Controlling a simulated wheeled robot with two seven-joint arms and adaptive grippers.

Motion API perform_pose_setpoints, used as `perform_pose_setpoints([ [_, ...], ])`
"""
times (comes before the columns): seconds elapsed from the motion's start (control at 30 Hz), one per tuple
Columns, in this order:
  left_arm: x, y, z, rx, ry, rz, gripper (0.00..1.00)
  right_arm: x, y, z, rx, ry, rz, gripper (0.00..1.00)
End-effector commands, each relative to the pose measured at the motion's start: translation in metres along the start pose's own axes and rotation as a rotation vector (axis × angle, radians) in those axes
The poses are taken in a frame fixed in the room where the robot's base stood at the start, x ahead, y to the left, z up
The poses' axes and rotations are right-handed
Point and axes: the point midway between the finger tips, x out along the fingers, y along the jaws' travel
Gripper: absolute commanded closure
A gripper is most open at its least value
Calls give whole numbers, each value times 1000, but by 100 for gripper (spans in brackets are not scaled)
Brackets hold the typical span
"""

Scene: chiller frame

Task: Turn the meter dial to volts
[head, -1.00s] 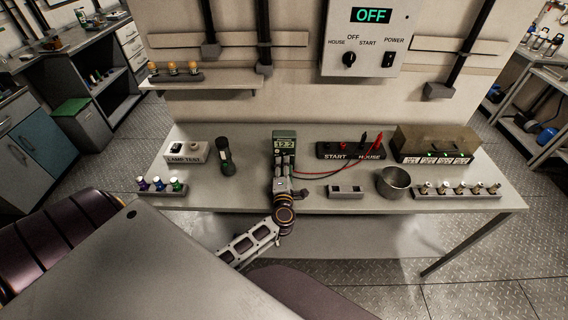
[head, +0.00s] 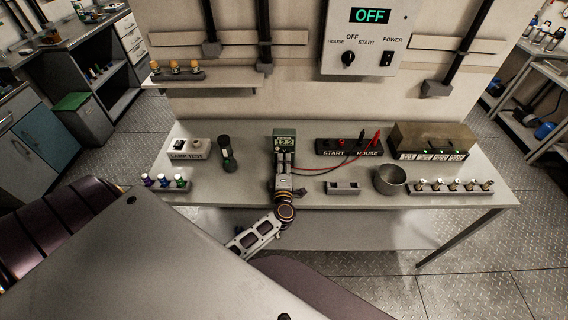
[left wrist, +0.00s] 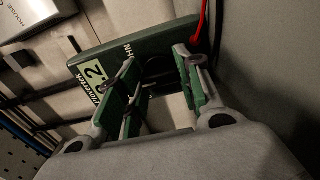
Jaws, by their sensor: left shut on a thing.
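The green meter (head: 284,133) stands upright near the middle of the bench, its lit display reading about 12.2. It also shows in the left wrist view (left wrist: 150,38), tilted, with part of its display and lettering visible. My left gripper (head: 283,157) is in front of the meter's lower face. In the left wrist view its two fingers (left wrist: 156,62) are on either side of the dark dial (left wrist: 158,67), shut on it. The fingers hide most of the dial, so I cannot read its pointer or setting. My right gripper is not in view.
A panel (head: 368,38) on the wall reads OFF. Red and black leads run from the meter to the START/HOUSE block (head: 346,148). A lamp tester (head: 190,149) and dark cylinder (head: 227,154) stand left; a metal cup (head: 389,181) stands right.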

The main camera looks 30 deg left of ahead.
Motion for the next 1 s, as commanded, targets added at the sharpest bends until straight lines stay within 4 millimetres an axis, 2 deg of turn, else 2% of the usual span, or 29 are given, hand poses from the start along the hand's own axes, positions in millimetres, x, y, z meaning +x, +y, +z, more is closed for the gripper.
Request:
perform_pose_setpoints([
  [0.2, 0, -2, 0, 0, -1, -3, 89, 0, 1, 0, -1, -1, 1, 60],
  [0.23, 0, -2, 0, 0, -1, -3, 61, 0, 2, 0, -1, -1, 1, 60],
  [0.37, 0, -1, 0, -1, 0, -2, 44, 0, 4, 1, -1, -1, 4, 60],
  [0.77, -1, 0, 0, -1, 0, 0, 43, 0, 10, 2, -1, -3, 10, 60],
  [1.0, -12, -1, 0, -2, 0, -2, 43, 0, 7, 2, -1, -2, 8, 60],
])
